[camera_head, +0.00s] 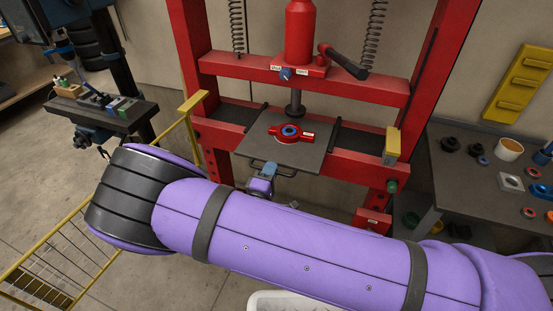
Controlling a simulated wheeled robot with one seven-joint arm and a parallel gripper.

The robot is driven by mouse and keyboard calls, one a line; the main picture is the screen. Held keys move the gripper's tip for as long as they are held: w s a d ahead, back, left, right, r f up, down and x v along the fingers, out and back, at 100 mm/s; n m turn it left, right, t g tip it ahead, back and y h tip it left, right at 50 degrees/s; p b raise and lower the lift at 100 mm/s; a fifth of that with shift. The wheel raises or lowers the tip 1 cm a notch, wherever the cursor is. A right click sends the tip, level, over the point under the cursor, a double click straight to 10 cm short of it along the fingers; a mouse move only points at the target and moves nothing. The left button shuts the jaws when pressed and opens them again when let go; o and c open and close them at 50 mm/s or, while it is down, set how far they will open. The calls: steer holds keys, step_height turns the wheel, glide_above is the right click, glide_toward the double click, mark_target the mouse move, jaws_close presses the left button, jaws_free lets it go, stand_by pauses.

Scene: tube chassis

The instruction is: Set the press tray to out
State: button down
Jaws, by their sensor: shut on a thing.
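The press tray (262,150) is a flat dark grey plate in the red press, below the ram (294,104). Its front part overlaps the press's front beam. A red fixture (278,133) with a blue-ringed centre sits on the tray. A dark handle (285,172) runs along the tray's front edge. My gripper (264,172) is at the handle's left part and is shut on it. My purple arm crosses the foreground and hides the area below the gripper; the fingertips show only small.
The red press frame (188,60) has uprights on both sides. A yellow mesh barrier (60,250) stands at the left, near my arm's elbow. A dark side table (450,180) with rings and parts stands at the right. A white bin (275,302) is below my arm.

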steer(key=r+v, duration=0.2)
steer(key=v, duration=1.2)
steer(key=shift+s+r, duration=0.3)
steer(key=shift+s, duration=0.25)
steer(key=shift+a, duration=0.2)
steer(key=c, duration=1.2)
jaws_free()
